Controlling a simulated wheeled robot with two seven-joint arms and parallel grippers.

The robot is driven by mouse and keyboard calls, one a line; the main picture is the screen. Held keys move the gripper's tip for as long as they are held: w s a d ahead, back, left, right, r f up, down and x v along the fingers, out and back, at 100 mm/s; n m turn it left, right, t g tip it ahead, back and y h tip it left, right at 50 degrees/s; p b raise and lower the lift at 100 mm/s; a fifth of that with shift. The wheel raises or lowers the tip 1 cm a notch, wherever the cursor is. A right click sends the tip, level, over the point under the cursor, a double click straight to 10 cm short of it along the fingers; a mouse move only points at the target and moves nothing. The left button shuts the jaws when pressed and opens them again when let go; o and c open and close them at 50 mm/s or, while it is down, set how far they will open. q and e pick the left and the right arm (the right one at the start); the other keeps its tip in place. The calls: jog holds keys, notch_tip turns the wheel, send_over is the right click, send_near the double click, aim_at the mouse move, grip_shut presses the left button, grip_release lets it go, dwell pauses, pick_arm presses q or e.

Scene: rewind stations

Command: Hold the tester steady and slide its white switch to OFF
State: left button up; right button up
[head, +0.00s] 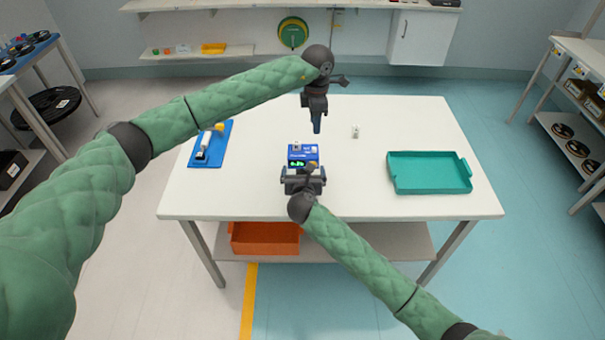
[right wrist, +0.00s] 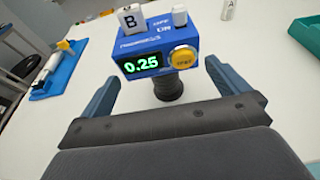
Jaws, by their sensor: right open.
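The blue tester (head: 303,155) stands near the middle of the table. In the right wrist view the tester (right wrist: 150,45) has a lit green display reading 0.25, a yellow button and a black ribbed stem below. Its white switch (right wrist: 180,17) is at the top right beside small lettering; I cannot tell its exact setting. My left gripper (head: 317,127) points down above and behind the tester, seen edge-on.
A small white piece (head: 355,131) lies right of the tester. A teal tray (head: 430,188) stands at the right of the table (head: 375,200). A blue board (head: 223,135) with white and yellow parts lies at the left. An orange bin (head: 265,238) is on the lower shelf.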

jog(key=shift+x, duration=3.55)
